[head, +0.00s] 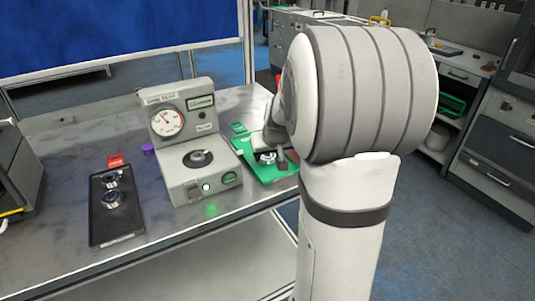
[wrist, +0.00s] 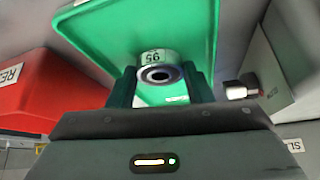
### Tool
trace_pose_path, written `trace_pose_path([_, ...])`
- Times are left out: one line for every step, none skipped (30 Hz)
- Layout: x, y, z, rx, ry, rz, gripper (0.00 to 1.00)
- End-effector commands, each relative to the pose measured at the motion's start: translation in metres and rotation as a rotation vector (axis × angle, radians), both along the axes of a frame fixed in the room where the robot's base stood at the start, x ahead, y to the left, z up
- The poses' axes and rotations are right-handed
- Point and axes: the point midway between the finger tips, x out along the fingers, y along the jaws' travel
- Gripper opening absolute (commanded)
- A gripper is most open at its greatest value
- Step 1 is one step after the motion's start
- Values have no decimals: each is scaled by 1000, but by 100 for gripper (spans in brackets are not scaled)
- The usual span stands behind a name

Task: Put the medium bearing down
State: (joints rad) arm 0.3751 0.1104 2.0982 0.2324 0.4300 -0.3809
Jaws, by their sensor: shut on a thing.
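My gripper (wrist: 160,85) is shut on a metal ring bearing (wrist: 157,70), which I take as the medium bearing. It has a dark centre hole and a white label on its rim, with a finger on each side. The bearing is over the green tray (wrist: 95,25); I cannot tell whether it touches the tray floor. In the head view, my gripper (head: 274,150) is at the green tray (head: 244,150) right of the gauge machine, with the bearing (head: 266,158) low over it. My arm hides part of the tray.
A grey gauge machine (head: 205,180) with a dial and a lit green light stands close left of the green tray. A black tray (head: 105,232) with two bearings lies further left, a red tag (head: 115,160) behind it. A red bin (wrist: 35,90) is left in the wrist view.

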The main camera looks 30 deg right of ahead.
Motion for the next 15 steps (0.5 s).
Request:
trace_pose_path([0, 0, -3, 0, -1, 0, 15])
trace_pose_path([0, 0, -4, 0, -1, 0, 15])
trace_pose_path([0, 0, -2, 0, 0, 0, 49])
trace_pose_path([0, 0, -2, 0, 0, 1, 52])
trace_pose_path([0, 0, -2, 0, 0, 1, 54])
trace_pose_path([0, 0, -2, 0, 0, 1, 57])
trace_pose_path([0, 0, -2, 0, 0, 1, 60])
trace_pose_path([0, 0, -2, 0, 0, 1, 62])
trace_pose_path([0, 1, -2, 0, 0, 1, 66])
trace_pose_path([0, 1, -2, 0, 0, 1, 68])
trace_pose_path([0, 1, -2, 0, 0, 1, 68])
trace_pose_path([0, 1, -2, 0, 0, 1, 68])
trace_pose_path([0, 1, -2, 0, 0, 1, 68])
trace_pose_path([0, 1, -2, 0, 0, 1, 68])
trace_pose_path([0, 1, -2, 0, 0, 1, 68])
